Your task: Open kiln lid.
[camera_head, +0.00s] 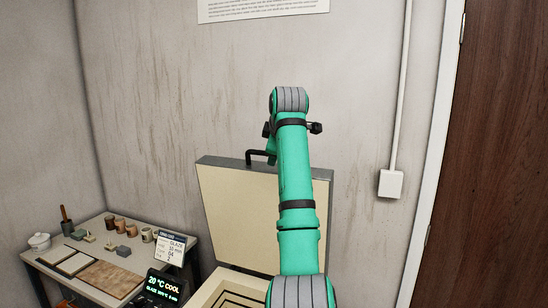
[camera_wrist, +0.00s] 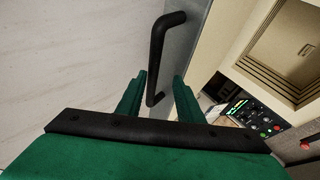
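The kiln lid (camera_head: 232,205) stands raised, near upright, at the back of the kiln (camera_head: 222,290), its cream inner face showing. The open chamber also shows in the wrist view (camera_wrist: 288,52). The black lid handle (camera_head: 250,157) sticks out from the lid's grey upper edge; its bar also shows in the wrist view (camera_wrist: 157,55). My gripper (camera_wrist: 159,76) is open, with green fingers standing apart on either side of the handle's near end. Gaps seem to show between bar and fingers. In the head view my arm hides part of the lid and the chamber.
A control panel with a lit display (camera_head: 163,288) stands left of the kiln. A side table (camera_head: 53,281) holds cups, small blocks, a lidded pot and a card. The wall is close behind the lid. A brown door (camera_head: 495,170) is at the right.

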